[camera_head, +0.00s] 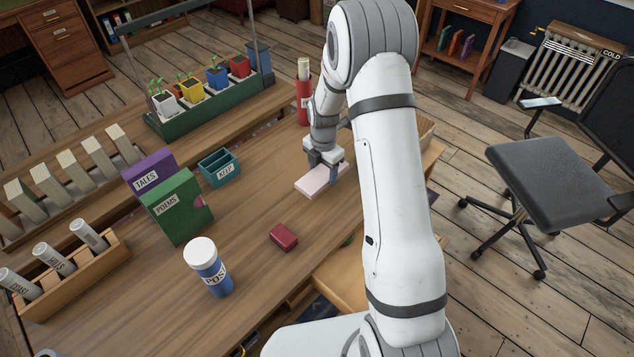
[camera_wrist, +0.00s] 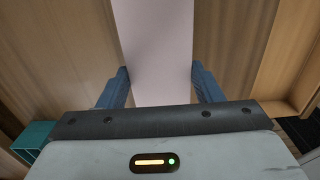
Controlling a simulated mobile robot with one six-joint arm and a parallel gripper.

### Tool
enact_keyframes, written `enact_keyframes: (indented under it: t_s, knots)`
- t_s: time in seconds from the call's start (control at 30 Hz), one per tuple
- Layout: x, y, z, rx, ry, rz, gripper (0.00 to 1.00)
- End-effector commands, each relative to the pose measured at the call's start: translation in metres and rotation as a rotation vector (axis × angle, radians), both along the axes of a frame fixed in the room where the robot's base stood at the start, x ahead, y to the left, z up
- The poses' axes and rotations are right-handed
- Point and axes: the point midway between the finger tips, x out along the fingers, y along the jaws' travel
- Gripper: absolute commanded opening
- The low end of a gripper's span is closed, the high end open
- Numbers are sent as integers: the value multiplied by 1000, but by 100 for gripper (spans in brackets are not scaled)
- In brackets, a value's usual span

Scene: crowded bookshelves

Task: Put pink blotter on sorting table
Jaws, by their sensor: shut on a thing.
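The pink blotter (camera_head: 318,181) is a flat pale pink block at the right part of the wooden table (camera_head: 250,205) in the head view. My gripper (camera_head: 324,160) points down over it and is shut on it. In the wrist view, the blotter (camera_wrist: 155,50) runs up between my two blue-grey fingers (camera_wrist: 157,85), with one finger against each side. The blotter is at or just above the tabletop; I cannot tell if it touches. My arm hides part of the table's right end.
A dark red box (camera_head: 284,237), a teal KEEP tray (camera_head: 219,167), a green POEMS box (camera_head: 177,206) and a blue POST jar (camera_head: 207,266) stand to the left. A red cylinder (camera_head: 304,100) stands behind my gripper. An office chair (camera_head: 560,180) is on the right. Tabletop between the tray and blotter is clear.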

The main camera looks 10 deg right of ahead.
Motion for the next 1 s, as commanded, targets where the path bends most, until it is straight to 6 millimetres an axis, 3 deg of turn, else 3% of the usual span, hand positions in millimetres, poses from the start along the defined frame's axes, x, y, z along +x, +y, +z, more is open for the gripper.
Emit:
enact_keyframes:
  t_s: [0.4,0.8,0.83,1.0]
  knots:
    - [0,-1,-46,0,2,-2,36]
    - [0,-1,-54,0,-1,-3,36]
    - [0,-1,-52,0,-1,-3,62]
    - [0,-1,-52,0,-1,-3,76]
